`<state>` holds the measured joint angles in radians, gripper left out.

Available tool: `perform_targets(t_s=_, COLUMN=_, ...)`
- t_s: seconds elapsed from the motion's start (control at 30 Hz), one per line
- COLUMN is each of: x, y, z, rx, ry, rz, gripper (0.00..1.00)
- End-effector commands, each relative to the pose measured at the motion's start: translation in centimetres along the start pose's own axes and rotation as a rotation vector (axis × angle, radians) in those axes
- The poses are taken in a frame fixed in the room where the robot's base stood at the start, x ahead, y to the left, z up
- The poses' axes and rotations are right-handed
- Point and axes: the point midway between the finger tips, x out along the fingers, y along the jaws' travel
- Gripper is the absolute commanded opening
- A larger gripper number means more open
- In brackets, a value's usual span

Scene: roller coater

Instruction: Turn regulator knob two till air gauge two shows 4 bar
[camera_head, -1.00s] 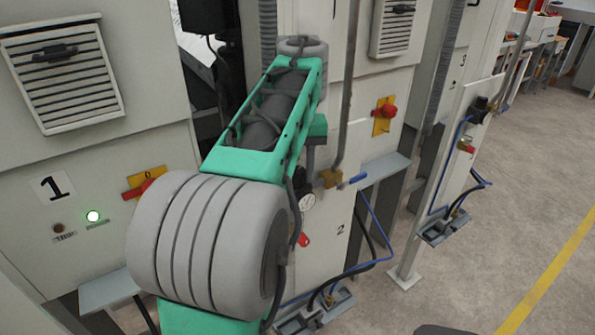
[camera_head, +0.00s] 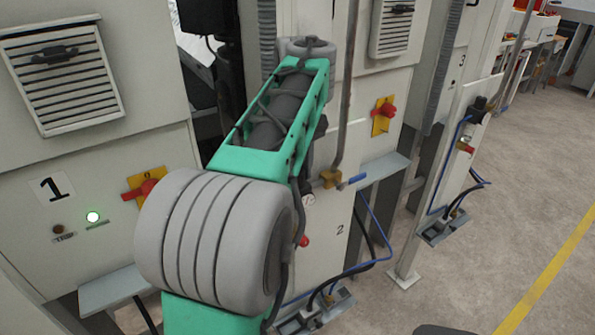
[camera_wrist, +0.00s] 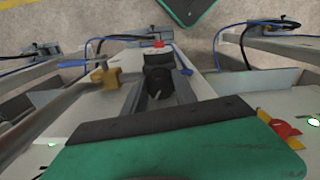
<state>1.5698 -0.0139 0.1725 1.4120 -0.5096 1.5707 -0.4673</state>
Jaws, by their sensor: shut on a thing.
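Regulator knob two (camera_wrist: 158,82) is a black knob, seen in the wrist view between the dark fingers of my gripper (camera_wrist: 159,92). My gripper is shut on it, and its green body fills the bottom of that view. In the head view my arm hides the knob and the gripper. Air gauge two (camera_head: 309,200) is a small white dial on the panel marked 2, partly covered by my arm. Its needle and reading are too small to tell. I cannot make out the gauge face in the wrist view.
A brass valve with a blue lever (camera_head: 345,181) sits beside the gauge. A red part (camera_head: 304,241) is below it. A red and yellow switch (camera_head: 384,115) is to the upper right. Blue and black hoses run down to a floor-level box (camera_head: 318,312). Open floor lies right.

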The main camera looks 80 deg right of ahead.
Motion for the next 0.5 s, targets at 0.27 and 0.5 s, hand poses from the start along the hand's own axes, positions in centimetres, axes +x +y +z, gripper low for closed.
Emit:
perform_targets(t_s=0.27, x=0.04, y=0.06, z=0.02, rx=-0.119, ry=-0.001, rz=-0.001, gripper=0.0)
perform_targets(t_s=0.5, x=0.05, y=0.06, z=0.01, rx=-0.152, ry=-0.001, rz=-0.001, gripper=0.0)
